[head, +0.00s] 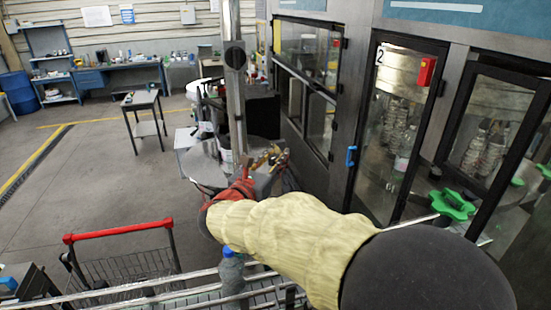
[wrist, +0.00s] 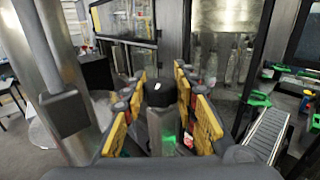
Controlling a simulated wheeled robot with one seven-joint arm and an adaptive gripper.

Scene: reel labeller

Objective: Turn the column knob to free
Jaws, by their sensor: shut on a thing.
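My gripper (wrist: 160,78) has its yellow-padded fingers on both sides of a black knob (wrist: 159,97) with a small white mark on its face. It is shut on this knob; the exact contact is hard to see. A grey body (wrist: 162,130) with a green glow shows below the knob. The metal column (wrist: 48,50) stands left of the fingers in the wrist view, with a dark block on it. In the head view my gripper (head: 268,158) is at the column's (head: 236,110) right side, and the knob is hidden. No label for free is readable.
A glass-doored machine (head: 395,130) with a blue handle stands close on the right. A round metal table (head: 200,165) lies around the column's foot. A red-handled cart (head: 118,232) is at front left. The floor at left is open.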

